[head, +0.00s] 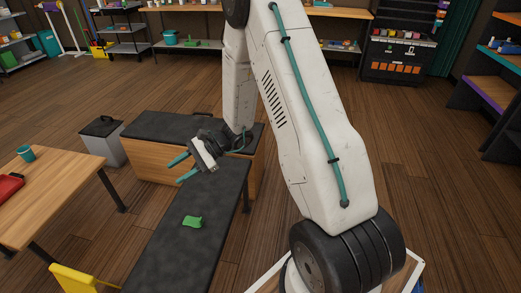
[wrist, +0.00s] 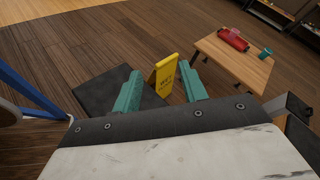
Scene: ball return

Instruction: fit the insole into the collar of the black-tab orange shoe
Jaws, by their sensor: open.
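My gripper (head: 174,174) is open and empty, held above the far end of a long black-topped bench. In the wrist view its two teal fingers (wrist: 159,68) are spread with nothing between them. I cannot make out an orange shoe with a black tab, or an insole, in either view. A small green object (head: 192,221) lies on the bench, below my gripper in the head picture; I cannot tell what it is.
The black-topped bench (head: 190,255) meets a wooden box with a dark top (head: 160,127). A wooden table (head: 50,200) at left holds a red item (head: 9,188) and teal cup (head: 25,153). A yellow sign (wrist: 164,76) stands nearby. Floor at right is clear.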

